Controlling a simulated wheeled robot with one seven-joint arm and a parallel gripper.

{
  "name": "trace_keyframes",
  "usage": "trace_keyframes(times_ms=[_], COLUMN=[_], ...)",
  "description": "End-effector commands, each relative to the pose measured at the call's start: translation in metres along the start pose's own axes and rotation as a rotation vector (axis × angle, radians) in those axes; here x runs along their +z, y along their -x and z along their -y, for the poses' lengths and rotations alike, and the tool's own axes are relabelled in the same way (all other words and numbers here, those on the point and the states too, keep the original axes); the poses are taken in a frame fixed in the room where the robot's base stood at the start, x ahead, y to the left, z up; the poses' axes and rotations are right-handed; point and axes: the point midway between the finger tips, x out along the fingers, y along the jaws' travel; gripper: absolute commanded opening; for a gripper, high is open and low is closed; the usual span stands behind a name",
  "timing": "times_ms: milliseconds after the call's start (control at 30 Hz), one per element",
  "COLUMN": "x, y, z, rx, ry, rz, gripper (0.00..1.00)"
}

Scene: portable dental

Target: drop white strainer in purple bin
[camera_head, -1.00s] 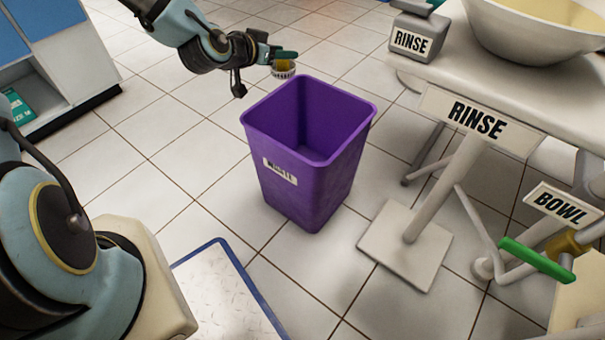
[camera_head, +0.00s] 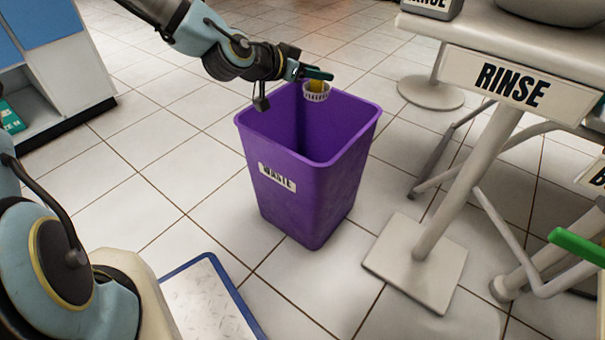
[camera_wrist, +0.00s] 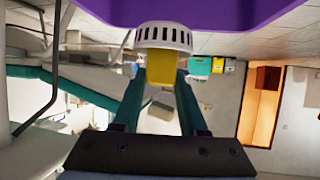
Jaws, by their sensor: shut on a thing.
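The white strainer (camera_head: 316,92) is a small slotted cup with a yellow part. My gripper (camera_head: 314,76) is shut on it and holds it over the far part of the purple bin's opening. In the wrist view the strainer (camera_wrist: 163,38) sits at the tips of the green fingers, with the yellow part (camera_wrist: 161,66) between them. The purple bin (camera_head: 304,195) stands upright on the floor with a white label on its front. Its rim also shows at the top of the wrist view (camera_wrist: 215,14). The bin's floor is hidden in the head view.
A white stand with a RINSE sign (camera_head: 510,86) and a square foot (camera_head: 415,262) is right of the bin. A green handle (camera_head: 580,246) is at the right edge. A blue-edged plate (camera_head: 205,300) lies front left. Tiled floor is clear left of the bin.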

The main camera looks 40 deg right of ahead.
Motion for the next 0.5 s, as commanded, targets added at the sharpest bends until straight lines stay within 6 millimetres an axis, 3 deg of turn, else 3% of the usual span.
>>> trace_keyframes(times_ms=[300, 333, 500], x=[0.004, 0.004, 0.0041], y=[-0.0019, -0.0019, -0.0019], z=[0.0002, 0.0002, 0.0002], rx=[-0.001, -0.001, -0.001], ry=[0.001, 0.001, 0.001], rz=[0.0, 0.0, 0.0], gripper=[0.0, 0.43, 0.62])
